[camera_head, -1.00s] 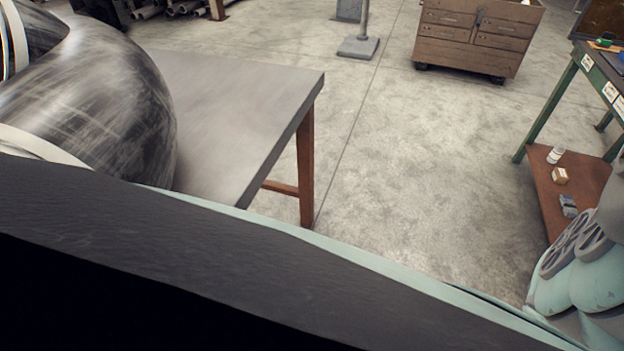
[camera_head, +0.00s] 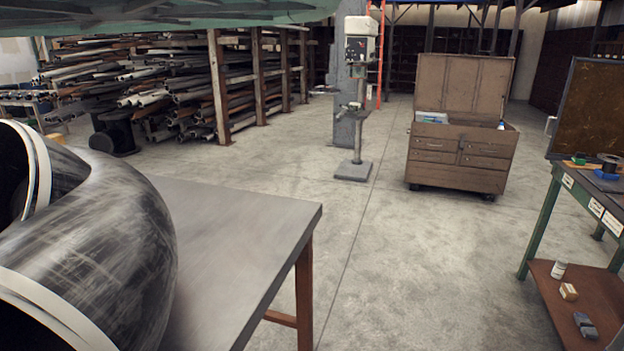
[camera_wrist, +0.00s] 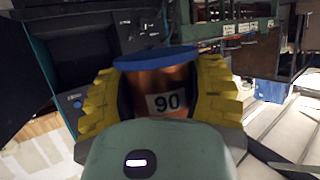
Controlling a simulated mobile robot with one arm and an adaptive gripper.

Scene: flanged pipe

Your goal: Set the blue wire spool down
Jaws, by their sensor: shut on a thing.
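In the wrist view, the blue wire spool (camera_wrist: 158,60) is between the yellow, ridged fingers of my gripper (camera_wrist: 160,82). It shows a blue flange on the far side, copper-orange windings and a white label reading 90. My gripper is shut on it from left and right. Its near end is hidden behind the pale green gripper body. The head view does not show my gripper or the held spool.
In the head view, a grey-topped table (camera_head: 235,245) carries a large metal pipe elbow (camera_head: 95,245) at left. A green-legged workbench (camera_head: 539,225) with small items stands at right. A wooden tool chest (camera_head: 460,160) and a drill press (camera_head: 358,100) stand behind. The floor between is clear.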

